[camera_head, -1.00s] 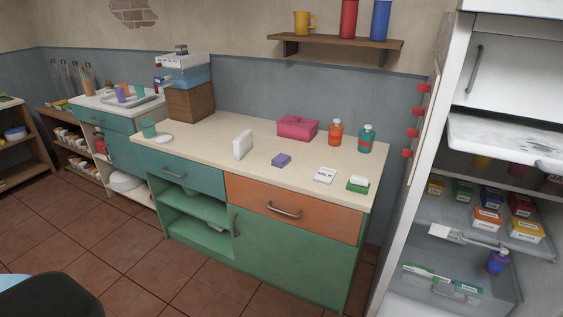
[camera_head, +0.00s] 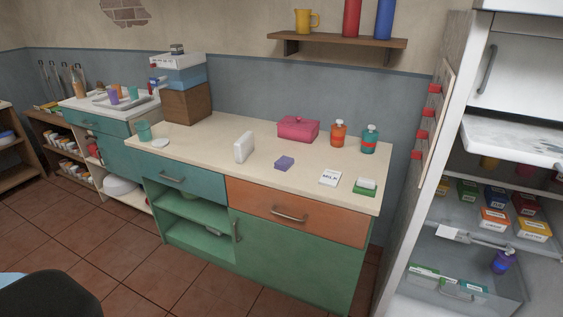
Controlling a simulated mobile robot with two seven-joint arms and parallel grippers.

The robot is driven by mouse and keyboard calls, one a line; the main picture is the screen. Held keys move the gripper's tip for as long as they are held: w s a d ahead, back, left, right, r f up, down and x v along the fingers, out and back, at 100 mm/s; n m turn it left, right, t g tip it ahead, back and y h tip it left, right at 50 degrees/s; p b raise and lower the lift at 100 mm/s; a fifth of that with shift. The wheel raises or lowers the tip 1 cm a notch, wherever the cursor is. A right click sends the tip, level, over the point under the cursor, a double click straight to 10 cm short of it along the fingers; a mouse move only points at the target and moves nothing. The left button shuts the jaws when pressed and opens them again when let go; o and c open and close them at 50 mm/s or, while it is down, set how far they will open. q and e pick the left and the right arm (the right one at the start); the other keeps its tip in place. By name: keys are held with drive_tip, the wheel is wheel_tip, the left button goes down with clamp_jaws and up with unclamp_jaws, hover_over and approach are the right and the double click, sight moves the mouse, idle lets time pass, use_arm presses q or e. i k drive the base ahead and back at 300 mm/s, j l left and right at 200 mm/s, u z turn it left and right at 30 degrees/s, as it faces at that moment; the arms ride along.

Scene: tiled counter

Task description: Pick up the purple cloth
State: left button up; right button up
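A small purple block-like item (camera_head: 284,163), which looks like the folded purple cloth, lies on the cream counter top (camera_head: 215,150) near its front edge, above the orange drawer. It lies between a white upright holder on its left and a white milk packet on its right, apart from both. Neither of my grippers shows in the head view. A dark rounded shape at the lower left corner is too unclear to tell as a gripper.
The white holder (camera_head: 244,147), milk packet (camera_head: 330,178), green-and-white sponge-like item (camera_head: 365,186), pink box (camera_head: 298,129) and two bottles (camera_head: 338,134) (camera_head: 370,139) stand around it. An open fridge (camera_head: 470,190) is at right. A wall shelf (camera_head: 337,40) hangs above. The tiled floor in front is clear.

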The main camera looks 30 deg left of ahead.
sight(284, 163)
drive_tip(key=i+j+z, duration=0.1)
drive_tip(key=j+z, duration=0.15)
drive_tip(key=j, duration=1.55)
drive_tip(key=j+z, duration=0.3)
drive_tip(key=j, duration=1.45)
drive_tip(key=k, duration=0.05)
